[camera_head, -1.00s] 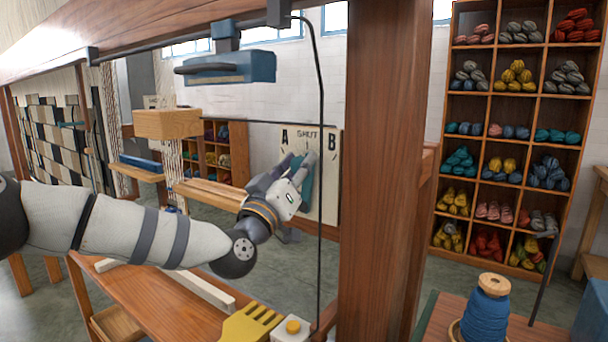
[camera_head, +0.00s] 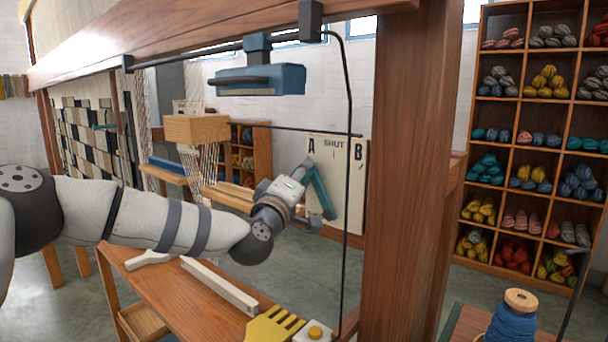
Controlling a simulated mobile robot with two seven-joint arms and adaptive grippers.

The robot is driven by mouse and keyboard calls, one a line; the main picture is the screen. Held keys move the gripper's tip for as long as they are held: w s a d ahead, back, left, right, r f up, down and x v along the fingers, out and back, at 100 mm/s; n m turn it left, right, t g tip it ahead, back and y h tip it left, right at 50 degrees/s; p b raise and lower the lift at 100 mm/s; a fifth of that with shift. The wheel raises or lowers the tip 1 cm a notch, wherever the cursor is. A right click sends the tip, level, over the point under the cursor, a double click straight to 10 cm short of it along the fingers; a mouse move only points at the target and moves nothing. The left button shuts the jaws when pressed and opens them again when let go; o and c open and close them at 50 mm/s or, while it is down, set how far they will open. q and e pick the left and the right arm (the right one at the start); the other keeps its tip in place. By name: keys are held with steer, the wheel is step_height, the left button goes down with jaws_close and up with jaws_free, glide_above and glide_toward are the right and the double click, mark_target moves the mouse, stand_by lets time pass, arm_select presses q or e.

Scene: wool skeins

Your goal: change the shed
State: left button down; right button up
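A cream plate (camera_head: 350,190) marked A, SHUT and B stands behind the loom frame, left of the thick wooden post. A teal bar (camera_head: 318,190), apparently a lever, is in front of the plate's left part, below the A. It leans with its top to the left. My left gripper (camera_head: 311,200) comes in from the left and is right at the teal bar. Its fingers are small and partly hidden, so I cannot tell whether they are closed on it. My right gripper is not in view.
The wooden post (camera_head: 413,180) stands close to the right of my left gripper. A blue box (camera_head: 260,79) hangs above from the beam. A blue spool (camera_head: 512,325) stands at lower right.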

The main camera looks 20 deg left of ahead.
arm_select(q)
steer(key=shift+d+f, duration=0.2)
steer(key=shift+f, duration=0.1)
steer(key=c, duration=1.3)
jaws_free()
steer(key=shift+o, duration=0.5)
steer(key=shift+r, duration=0.15)
steer(key=shift+s+a, duration=0.1)
steer(key=s+f, duration=0.2)
steer(key=s, duration=0.9)
steer(key=shift+s+a, duration=0.25)
steer(key=shift+s, duration=0.1)
steer(key=shift+f, duration=0.1)
